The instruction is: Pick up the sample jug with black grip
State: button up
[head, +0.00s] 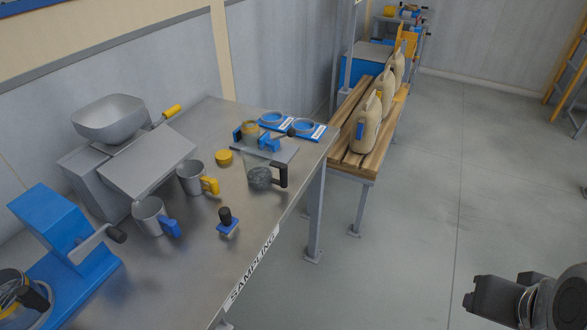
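The sample jug with black grip (258,177) looks clear with grey contents low in it. It stands on the metal sampling table near its right edge, with its black grip (281,175) on the right side. A grey plate lies close behind it and partly overlaps it in the picture. My gripper (468,301) is at the lower right, over the floor and well apart from the table and the jug. Its fingers are too dark and small to tell open from shut.
A bench (345,159) holds tan jugs.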

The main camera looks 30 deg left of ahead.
aim_at(265, 170)
jog(key=z, duration=0.7)
jog(key=i, duration=1.15)
jog(key=u, duration=2.75)
